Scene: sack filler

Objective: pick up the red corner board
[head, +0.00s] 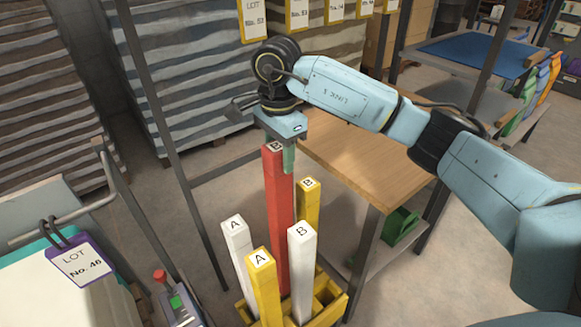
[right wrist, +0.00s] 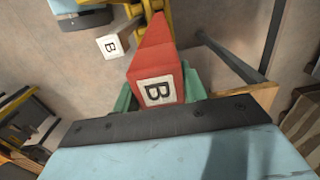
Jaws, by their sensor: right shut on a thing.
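My left gripper is not in view.
White boards (head: 238,255) (head: 301,270) and yellow boards (head: 263,285) (head: 308,205) stand close around the red one. A wooden-topped table (head: 365,160) is just behind to the right. A dark metal post (head: 175,140) rises at the left.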

